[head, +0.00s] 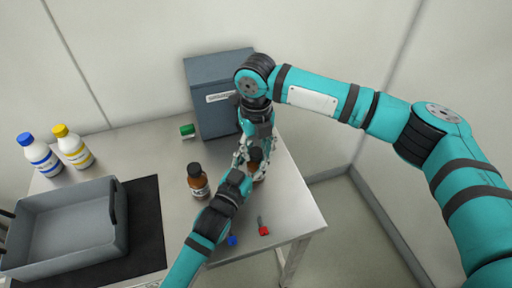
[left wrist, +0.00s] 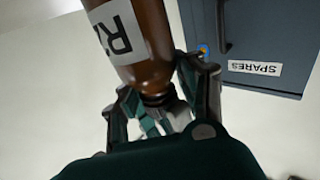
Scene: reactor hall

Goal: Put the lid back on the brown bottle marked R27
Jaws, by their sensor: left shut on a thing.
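The brown bottle with a white label starting with R (left wrist: 143,40) fills the upper middle of the left wrist view, neck end lowest; the rest of the marking is cut off. That picture is upside down. My left gripper (left wrist: 160,95) is shut on the bottle at its dark neck. In the head view a bit of this bottle (head: 258,162) shows between the grippers. My right gripper (head: 254,147) points down over it. Its grip is hidden, and I cannot tell where the lid is. Another brown bottle (head: 198,181) with a dark cap stands left of the grippers.
A blue-grey SPARES cabinet (head: 213,72) stands behind the grippers. Red (head: 264,231) and blue (head: 232,240) items lie near the front edge.

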